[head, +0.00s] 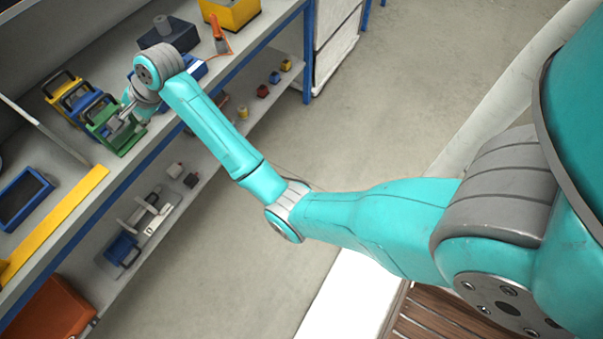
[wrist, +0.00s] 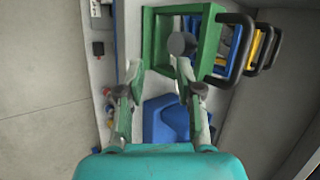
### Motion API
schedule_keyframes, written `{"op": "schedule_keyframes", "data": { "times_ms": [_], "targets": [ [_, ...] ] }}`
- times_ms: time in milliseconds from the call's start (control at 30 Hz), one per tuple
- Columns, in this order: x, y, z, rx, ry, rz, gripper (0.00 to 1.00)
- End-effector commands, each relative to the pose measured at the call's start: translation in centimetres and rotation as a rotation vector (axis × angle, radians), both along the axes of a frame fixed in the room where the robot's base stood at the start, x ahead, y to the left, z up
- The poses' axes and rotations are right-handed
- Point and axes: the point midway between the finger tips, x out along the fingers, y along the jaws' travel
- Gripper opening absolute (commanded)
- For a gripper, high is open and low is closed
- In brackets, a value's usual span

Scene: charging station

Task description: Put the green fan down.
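The green fan (head: 113,127) is a box-like green frame with a dark handle. In the head view it is at the front end of a row of fans on the workbench; I cannot tell whether its base touches the surface. In the wrist view the green fan (wrist: 208,45) has a round grey hub in its frame. My gripper (head: 124,112) is right at it. In the wrist view my gripper (wrist: 158,70) has its fingers apart, with part of the green frame between or just beyond the tips. Contact cannot be made out.
A blue fan (head: 84,99) and a yellow fan (head: 62,86) stand close behind the green one. A yellow strip (head: 60,222) and a blue tray (head: 22,198) lie nearer on the bench. A lower shelf (head: 215,150) holds small parts. The floor (head: 330,130) is clear.

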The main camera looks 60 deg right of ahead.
Motion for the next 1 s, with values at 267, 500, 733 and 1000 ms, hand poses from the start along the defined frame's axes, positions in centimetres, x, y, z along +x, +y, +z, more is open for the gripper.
{"op": "schedule_keyframes", "data": {
  "times_ms": [267,500,733,1000],
  "targets": [
    [-6.6,1.2,-10.1,-0.132,-0.126,0.056,0.35],
    [-13.7,1.9,-15.9,-0.275,-0.233,0.110,0.35],
    [-21.6,2.1,-19.3,-0.436,-0.326,0.168,0.35],
    [-31.3,2.3,-20.3,-0.641,-0.426,0.253,0.35]
  ]
}}
